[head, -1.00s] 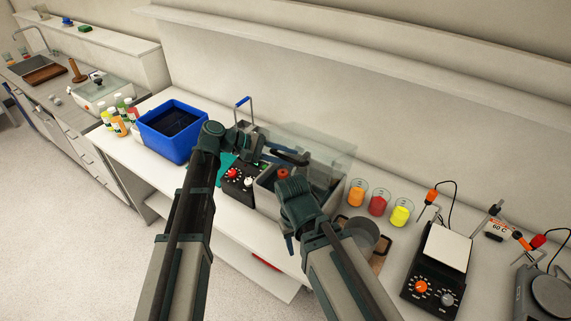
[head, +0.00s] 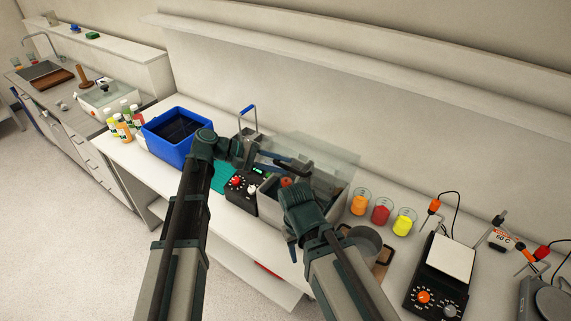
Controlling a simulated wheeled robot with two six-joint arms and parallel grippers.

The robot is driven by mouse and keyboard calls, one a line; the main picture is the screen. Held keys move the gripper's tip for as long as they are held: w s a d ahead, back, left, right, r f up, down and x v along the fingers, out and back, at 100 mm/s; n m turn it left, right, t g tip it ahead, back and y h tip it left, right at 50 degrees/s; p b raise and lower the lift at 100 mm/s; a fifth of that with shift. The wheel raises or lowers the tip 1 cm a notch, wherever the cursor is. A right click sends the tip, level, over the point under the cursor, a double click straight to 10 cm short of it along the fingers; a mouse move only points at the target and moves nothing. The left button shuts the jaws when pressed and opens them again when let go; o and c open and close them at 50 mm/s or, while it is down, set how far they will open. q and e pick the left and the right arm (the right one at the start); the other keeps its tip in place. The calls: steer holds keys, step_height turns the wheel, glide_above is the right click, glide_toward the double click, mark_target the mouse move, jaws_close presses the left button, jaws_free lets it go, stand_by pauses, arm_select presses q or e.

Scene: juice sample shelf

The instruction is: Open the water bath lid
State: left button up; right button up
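The water bath (head: 265,208) stands on the bench, a grey tank with a black control panel (head: 242,187) and red and white knobs at its left. Its clear lid (head: 330,160) stands raised at a tilt above the tank, with a dark handle (head: 292,162) near its left part. My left gripper (head: 284,161) is at the handle; overlap hides whether its fingers are closed around it. My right gripper (head: 291,246) hangs in front of the tank, mostly hidden by its own wrist, and its finger opening cannot be made out.
A blue bin (head: 168,150) and several bottles (head: 124,122) stand left. Orange, red and yellow beakers (head: 381,212) stand right of the bath, with a grey pot (head: 362,242) in front. A hotplate (head: 443,270) is farther right. A wall shelf runs behind.

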arm_select(q)
steer(key=p+v, duration=0.5)
steer(key=v, duration=0.8)
stand_by(0.8)
steer(key=shift+d, duration=0.1)
stand_by(0.4)
